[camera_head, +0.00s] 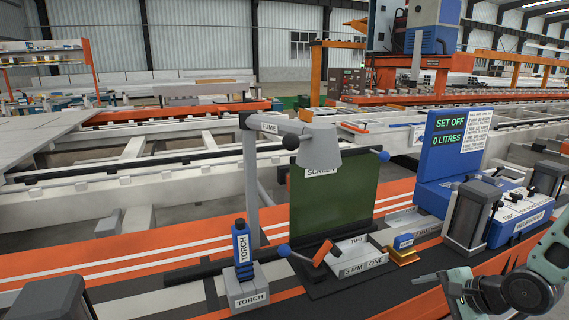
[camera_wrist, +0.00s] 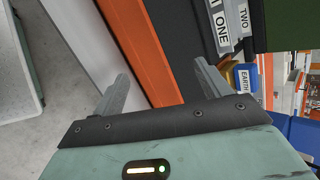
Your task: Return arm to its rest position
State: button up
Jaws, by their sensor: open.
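My gripper (camera_head: 428,281) is at the lower right in the head view, at the end of my arm, near the front edge of the bench. In the wrist view its two fingers (camera_wrist: 160,72) stand wide apart with nothing between them. Beyond them are the orange bench edge (camera_wrist: 141,55) and a dark surface. The labelled plates ONE (camera_head: 361,262) and TWO (camera_head: 353,243) lie on the bench, left of and apart from my gripper; they also show at the top right of the wrist view. The rest position itself is not marked in either view.
Left of my gripper stand a green screen (camera_head: 333,195), a grey fume arm (camera_head: 251,180) and a blue torch in its holder (camera_head: 246,290). A blue welder unit (camera_head: 450,150) and dark grey posts (camera_head: 470,212) stand behind my arm. Pale floor (camera_wrist: 55,40) lies off the bench's front edge.

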jog(key=s+a+r+n+g+h+p, duration=0.1)
jog(key=s+a+r+n+g+h, duration=0.1)
jog(key=s+a+r+n, duration=0.7)
jog(key=s+a+r+n+g+h+p, duration=0.1)
jog(key=s+a+r+n+g, duration=0.4)
jog(key=s+n, duration=0.8)
jog(key=s+a+r+h, duration=0.1)
jog(key=a+r, duration=0.2)
jog(key=a, duration=0.2)
jog(key=shift+a+r+n+h, duration=0.15)
jog(key=shift+r+n+h, duration=0.2)
jog(key=shift+n+h, duration=0.05)
jog(key=shift+c, duration=0.4)
